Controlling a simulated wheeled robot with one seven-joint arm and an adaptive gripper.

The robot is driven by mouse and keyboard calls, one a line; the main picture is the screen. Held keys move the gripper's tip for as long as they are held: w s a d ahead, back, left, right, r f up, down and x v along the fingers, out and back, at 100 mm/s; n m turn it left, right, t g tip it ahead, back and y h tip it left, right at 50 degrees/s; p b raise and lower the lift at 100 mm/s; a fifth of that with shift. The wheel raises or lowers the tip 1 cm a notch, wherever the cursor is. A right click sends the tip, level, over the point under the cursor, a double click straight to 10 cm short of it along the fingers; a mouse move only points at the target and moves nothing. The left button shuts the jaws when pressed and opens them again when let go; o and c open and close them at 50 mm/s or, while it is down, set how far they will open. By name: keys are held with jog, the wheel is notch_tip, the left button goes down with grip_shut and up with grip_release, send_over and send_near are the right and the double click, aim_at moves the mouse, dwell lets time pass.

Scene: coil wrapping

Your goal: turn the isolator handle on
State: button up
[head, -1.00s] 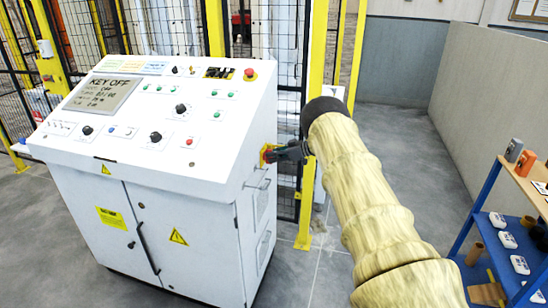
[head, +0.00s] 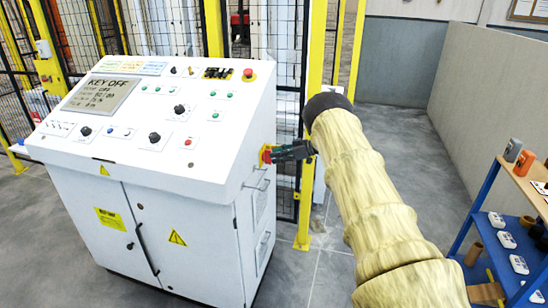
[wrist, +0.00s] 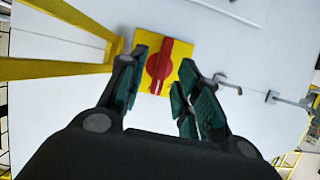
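The isolator is a red rotary handle (wrist: 159,66) on a yellow square plate (wrist: 182,50), on the right side wall of the white control cabinet (head: 130,140). In the wrist view the red bar stands nearly upright, tilted slightly. In the head view the isolator (head: 265,154) shows as a small red and yellow patch. My gripper (wrist: 160,77) is open, its two dark green fingers apart on either side of the handle, with visible gaps. In the head view my gripper (head: 275,154) points left at the isolator. I cannot tell how deep the fingertips reach.
The cabinet screen (head: 103,94) reads KEY OFF. Metal handles (wrist: 288,99) stick out of the side wall near the isolator. A yellow post (head: 309,190) and mesh fence stand behind my gripper. A blue-framed shelf (head: 480,205) with small items stands at the right.

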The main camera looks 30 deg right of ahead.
jog(key=v, duration=0.9)
jog(key=shift+s+d, duration=0.15)
jog(key=shift+d, duration=0.1)
jog(key=s+a+f+m+t+h, duration=0.25)
jog(key=a+f+m, duration=0.25)
jog(key=a+f, duration=1)
jog(key=s+a+f+m+g+h, duration=0.3)
jog(key=s+a+f+h, duration=0.1)
jog(key=s+a+f, duration=1)
jog(key=s+a+f+g, duration=0.1)
jog(key=s+a+g, duration=0.2)
jog(key=s, duration=1)
jog(key=s+a+f+g+h, duration=0.1)
jog(key=s+a+g, duration=0.2)
jog(key=s+a, duration=0.4)
jog(key=s+a+f+g+h, duration=0.1)
jog(key=s+a+g, duration=0.2)
jog(key=s, duration=1.8)
jog(key=shift+s+a+f+g, duration=0.25)
jog(key=shift+a+g, duration=0.1)
jog(key=shift+a, duration=0.7)
